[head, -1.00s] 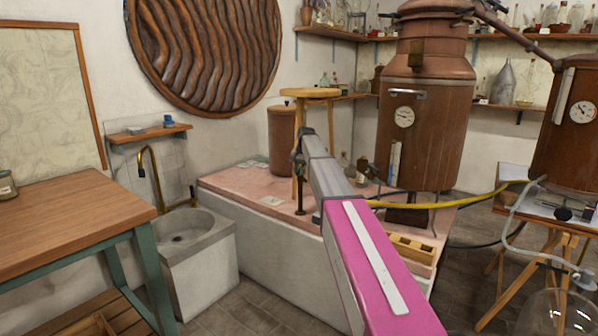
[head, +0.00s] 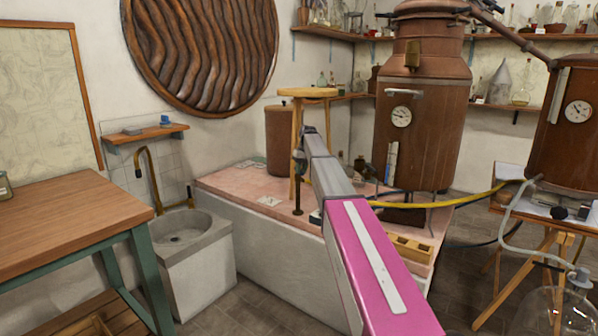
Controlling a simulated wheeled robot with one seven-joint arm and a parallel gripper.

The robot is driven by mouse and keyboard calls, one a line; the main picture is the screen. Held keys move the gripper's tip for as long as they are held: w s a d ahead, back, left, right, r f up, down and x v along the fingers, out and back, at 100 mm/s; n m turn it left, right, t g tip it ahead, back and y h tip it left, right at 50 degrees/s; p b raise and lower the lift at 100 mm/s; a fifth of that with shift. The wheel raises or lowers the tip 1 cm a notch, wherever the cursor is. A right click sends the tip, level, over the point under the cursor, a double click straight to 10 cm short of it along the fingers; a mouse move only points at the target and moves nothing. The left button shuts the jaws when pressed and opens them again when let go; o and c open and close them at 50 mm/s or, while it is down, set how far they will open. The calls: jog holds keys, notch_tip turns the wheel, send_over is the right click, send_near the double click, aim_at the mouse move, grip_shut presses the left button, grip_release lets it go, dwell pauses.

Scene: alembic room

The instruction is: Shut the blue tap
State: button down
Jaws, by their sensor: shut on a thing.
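My gripper (head: 299,166) shows small and dark at the far end of my arm, over the pink-topped bench. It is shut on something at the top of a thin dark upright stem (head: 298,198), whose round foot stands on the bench. What lies between the fingers is too small and dark to make out. No blue tap can be made out; my arm hides part of the bench behind it.
A wooden stool (head: 307,92) stands close behind my gripper. A copper still (head: 425,130) rises to the right, with a yellow hose (head: 450,203) running past my arm. A stone sink (head: 180,238) and wooden table (head: 70,222) are left. Floor between sink and bench is clear.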

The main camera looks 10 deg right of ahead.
jog(key=shift+w+d+n+g+h, duration=0.1)
jog(key=shift+w+d+n+g, duration=0.15)
jog(key=shift+n, duration=0.9)
jog(key=shift+w+d+n+g+h, duration=0.15)
jog(key=shift+d+n, duration=0.25)
jog(key=shift+n, duration=0.7)
jog(key=shift+w+d+n+g+h, duration=0.1)
jog(key=shift+w+d+n+g, duration=0.15)
jog(key=shift+n, duration=0.9)
jog(key=c, duration=1)
grip_release()
jog(key=shift+c, duration=0.2)
jog(key=shift+r, duration=0.1)
notch_tip(320, 180, up, 10)
jog(key=w+d, duration=0.1)
jog(key=shift+w+d+r, duration=0.25)
jog(key=shift+d, duration=0.05)
